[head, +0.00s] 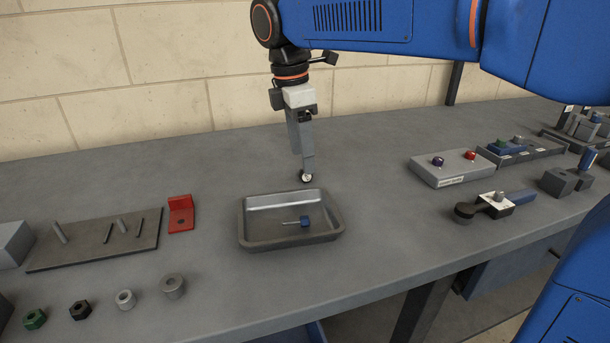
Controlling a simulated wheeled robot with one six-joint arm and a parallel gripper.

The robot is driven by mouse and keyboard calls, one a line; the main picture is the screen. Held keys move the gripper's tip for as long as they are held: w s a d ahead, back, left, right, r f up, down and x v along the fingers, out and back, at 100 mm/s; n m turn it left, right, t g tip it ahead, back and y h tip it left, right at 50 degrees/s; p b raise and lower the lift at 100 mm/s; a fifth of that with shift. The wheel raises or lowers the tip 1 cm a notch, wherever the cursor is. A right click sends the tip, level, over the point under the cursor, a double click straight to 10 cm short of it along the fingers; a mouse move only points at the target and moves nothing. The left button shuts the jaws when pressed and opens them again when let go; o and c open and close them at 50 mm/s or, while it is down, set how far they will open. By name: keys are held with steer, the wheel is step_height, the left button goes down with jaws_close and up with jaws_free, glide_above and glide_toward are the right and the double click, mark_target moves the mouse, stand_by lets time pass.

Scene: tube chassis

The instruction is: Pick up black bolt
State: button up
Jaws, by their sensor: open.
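I cannot make out a clearly black bolt. A bolt with a blue head (304,221) and a thin grey shank lies on its side in the shallow grey tray (341,234). A black nut (80,309) sits at the front left of the bench, far from my gripper. My gripper (306,176) points down above the bench, just behind the tray's back rim in the picture.
A green nut (35,319), a silver nut (125,299) and a grey nut (173,286) line the front left. A plate with pegs (84,250) and a red bracket (181,214) stand left of the tray. A button box (449,173) stands right.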

steer(key=shift+w+d+f, duration=0.15)
steer(key=shift+f, duration=1.5)
steer(key=c, duration=1.2)
steer(key=shift+r, duration=0.1)
step_height(320, 180, up, 10)
